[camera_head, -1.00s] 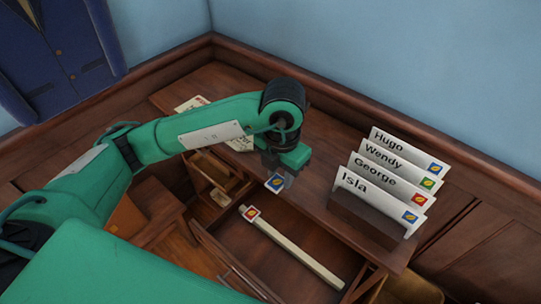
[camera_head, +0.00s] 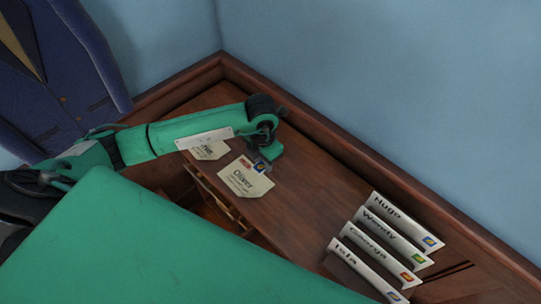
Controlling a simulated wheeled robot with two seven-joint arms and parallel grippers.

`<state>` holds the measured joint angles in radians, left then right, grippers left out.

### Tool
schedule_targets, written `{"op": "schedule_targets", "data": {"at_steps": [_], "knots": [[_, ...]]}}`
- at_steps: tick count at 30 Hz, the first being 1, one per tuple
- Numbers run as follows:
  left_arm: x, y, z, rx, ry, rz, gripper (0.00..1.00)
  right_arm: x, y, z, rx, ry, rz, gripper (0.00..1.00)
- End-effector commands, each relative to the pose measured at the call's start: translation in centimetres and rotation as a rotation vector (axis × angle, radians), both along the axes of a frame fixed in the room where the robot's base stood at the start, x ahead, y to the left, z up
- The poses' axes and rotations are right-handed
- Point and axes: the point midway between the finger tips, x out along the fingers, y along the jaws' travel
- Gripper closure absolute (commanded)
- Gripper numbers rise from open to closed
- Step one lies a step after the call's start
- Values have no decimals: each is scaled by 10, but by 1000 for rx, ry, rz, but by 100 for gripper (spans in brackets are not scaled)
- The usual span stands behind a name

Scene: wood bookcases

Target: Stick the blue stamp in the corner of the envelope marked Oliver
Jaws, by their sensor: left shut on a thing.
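The cream envelope marked Oliver (camera_head: 243,183) lies flat on the brown wooden desk top, left of the picture's middle. A small red mark shows along its upper edge. My left gripper (camera_head: 262,158) is over the envelope's upper right corner, shut on the blue stamp (camera_head: 261,167). The stamp shows at that corner; I cannot tell whether it touches the paper. My right gripper is out of view.
Another pale envelope (camera_head: 211,151) lies beyond, partly behind my left arm. Bare desk top (camera_head: 312,194) lies between. My green arm hides the foreground.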

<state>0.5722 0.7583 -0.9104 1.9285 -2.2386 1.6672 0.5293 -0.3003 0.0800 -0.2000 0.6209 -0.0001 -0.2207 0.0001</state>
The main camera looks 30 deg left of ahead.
Motion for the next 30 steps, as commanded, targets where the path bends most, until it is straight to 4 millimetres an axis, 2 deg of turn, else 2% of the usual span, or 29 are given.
{"op": "schedule_targets", "data": {"at_steps": [11, 30], "knots": [[-1, 0, -23, 0, 1, 0, 90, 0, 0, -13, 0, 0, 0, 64], [0, 0, -87, 0, 1, -1, 90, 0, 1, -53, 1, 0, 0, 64]]}}
